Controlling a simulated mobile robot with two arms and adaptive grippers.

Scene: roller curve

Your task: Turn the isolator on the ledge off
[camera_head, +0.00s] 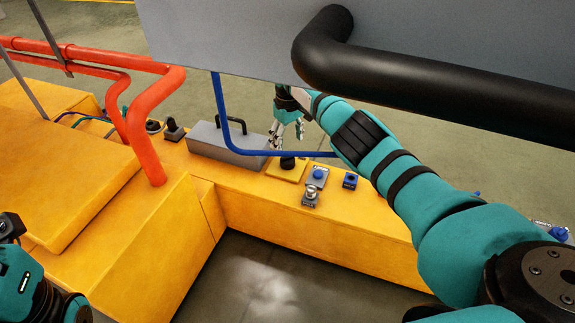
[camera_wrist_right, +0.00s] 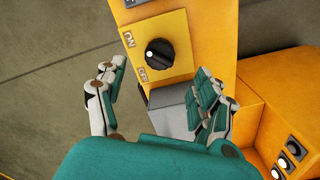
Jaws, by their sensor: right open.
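The isolator is a black rotary knob (camera_head: 288,163) on a yellow plate (camera_head: 272,169) on the orange ledge (camera_head: 262,209). In the right wrist view the knob (camera_wrist_right: 160,53) has a white mark on its left side, facing the plate edge with the ON and OFF labels; I cannot tell which label it is set to. My right gripper (camera_head: 286,136) is open and empty, just above and beyond the knob. In the wrist view its fingers (camera_wrist_right: 160,78) are spread either side of the image, short of the knob and not touching it. Only part of my left arm shows at lower left; its fingers are not visible.
A grey box with a black handle (camera_head: 226,139) stands left of the isolator, and blue-topped devices (camera_head: 317,176) stand to its right. A thin blue pipe (camera_head: 219,100) runs close by. Orange-red rails (camera_head: 150,125) rise at left. A grey panel with a thick black handle (camera_head: 440,86) overhangs the top.

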